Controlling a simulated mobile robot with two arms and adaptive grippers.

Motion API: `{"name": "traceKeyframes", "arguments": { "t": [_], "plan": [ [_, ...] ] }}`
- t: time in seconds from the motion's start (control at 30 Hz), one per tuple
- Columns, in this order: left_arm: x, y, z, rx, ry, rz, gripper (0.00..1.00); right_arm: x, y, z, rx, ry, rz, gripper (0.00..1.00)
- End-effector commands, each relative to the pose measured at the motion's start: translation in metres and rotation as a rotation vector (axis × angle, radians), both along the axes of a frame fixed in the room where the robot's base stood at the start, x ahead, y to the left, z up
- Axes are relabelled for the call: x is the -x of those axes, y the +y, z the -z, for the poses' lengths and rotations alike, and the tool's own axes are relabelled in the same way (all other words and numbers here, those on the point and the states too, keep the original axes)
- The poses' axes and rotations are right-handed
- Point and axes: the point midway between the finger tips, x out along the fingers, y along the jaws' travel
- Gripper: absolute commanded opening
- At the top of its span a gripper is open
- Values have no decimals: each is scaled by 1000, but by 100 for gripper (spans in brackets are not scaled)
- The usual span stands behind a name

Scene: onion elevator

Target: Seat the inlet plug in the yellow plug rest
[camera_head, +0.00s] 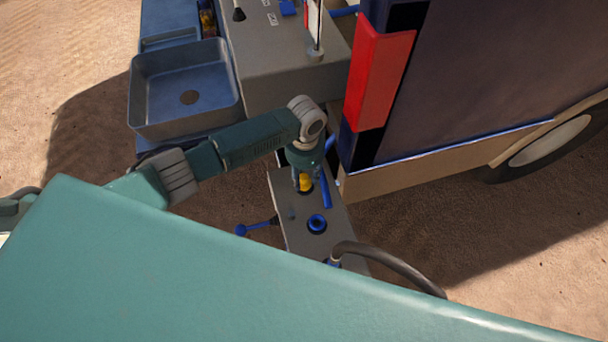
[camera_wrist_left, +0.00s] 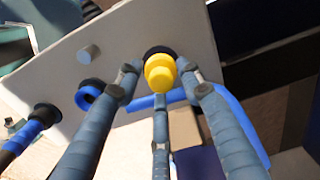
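A yellow stepped, knob-like piece (camera_head: 305,182) stands in a dark ring on the grey panel (camera_head: 300,238). It also shows in the left wrist view (camera_wrist_left: 160,72). I cannot tell whether it is the inlet plug or the plug rest. My left gripper (camera_head: 304,178) points down over it. In the left wrist view the fingers of this gripper (camera_wrist_left: 158,82) are spread around the yellow piece, with a gap visible at its left side. The lower finger looks close to it; contact is unclear. My right gripper is out of view.
A blue-rimmed round socket (camera_head: 317,223) is in the panel near the yellow piece. A blue bar (camera_head: 326,190) runs beside it. A grey hose (camera_head: 390,262) rises from the near end. A blue-knobbed lever (camera_head: 240,230) sticks out left. The vehicle body (camera_head: 450,90) stands close right.

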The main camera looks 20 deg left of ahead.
Motion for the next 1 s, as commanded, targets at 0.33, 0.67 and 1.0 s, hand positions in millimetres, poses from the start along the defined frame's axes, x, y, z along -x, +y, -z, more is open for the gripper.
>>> {"name": "traceKeyframes", "arguments": {
  "t": [0.33, 0.67, 1.0],
  "plan": [
    [0, 0, 0, 0, 0, 0, 56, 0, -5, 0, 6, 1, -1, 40],
    [-2, -1, -45, 4, -5, 1, 56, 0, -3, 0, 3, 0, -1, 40],
    [-1, -2, -108, 1, -2, 0, 56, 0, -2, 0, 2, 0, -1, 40]
  ]
}}
